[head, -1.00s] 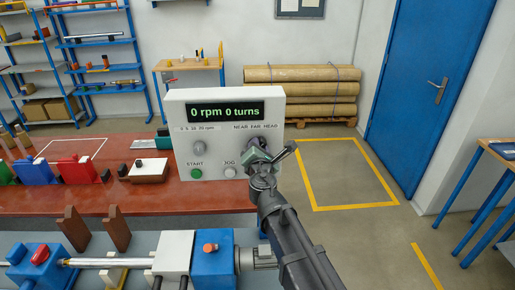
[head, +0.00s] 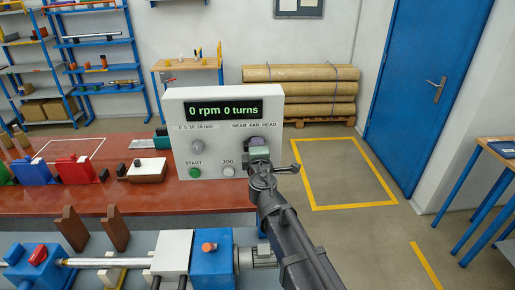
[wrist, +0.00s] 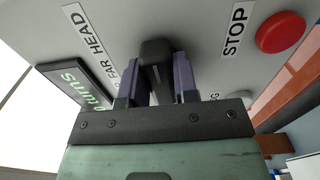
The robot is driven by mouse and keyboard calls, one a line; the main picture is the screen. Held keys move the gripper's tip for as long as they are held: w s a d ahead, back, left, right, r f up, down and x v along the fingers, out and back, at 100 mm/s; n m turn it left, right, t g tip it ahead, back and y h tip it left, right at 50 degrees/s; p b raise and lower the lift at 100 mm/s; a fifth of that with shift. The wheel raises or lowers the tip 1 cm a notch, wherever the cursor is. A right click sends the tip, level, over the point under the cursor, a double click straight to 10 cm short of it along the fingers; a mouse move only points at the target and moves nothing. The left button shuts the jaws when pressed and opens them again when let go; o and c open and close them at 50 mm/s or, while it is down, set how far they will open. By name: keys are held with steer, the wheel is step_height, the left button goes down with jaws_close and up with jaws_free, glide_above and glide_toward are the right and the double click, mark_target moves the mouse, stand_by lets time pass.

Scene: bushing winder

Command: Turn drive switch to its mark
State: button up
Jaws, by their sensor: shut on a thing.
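The drive switch is a dark knob (wrist: 156,62) on the white control box (head: 180,110), under the NEAR FAR HEAD labels. My gripper (wrist: 155,80) is shut on this knob, with one purple-grey finger on each side of it. In the head view my gripper (head: 258,145) is at the right part of the box front and hides most of the knob. I cannot tell exactly which label the knob points at. The display (head: 223,110) reads 0 rpm 0 turns.
A grey speed knob (head: 197,148), a green START button (head: 196,173) and a pale JOG button (head: 228,172) are on the box front. The red STOP button (wrist: 281,33) shows beside my gripper in the wrist view. The blue winder head (head: 212,267) stands in front.

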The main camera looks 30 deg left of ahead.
steer(key=shift+m, duration=0.4)
steer(key=o, duration=0.9)
steer(key=v, duration=1)
steer(key=shift+s+d, duration=0.3)
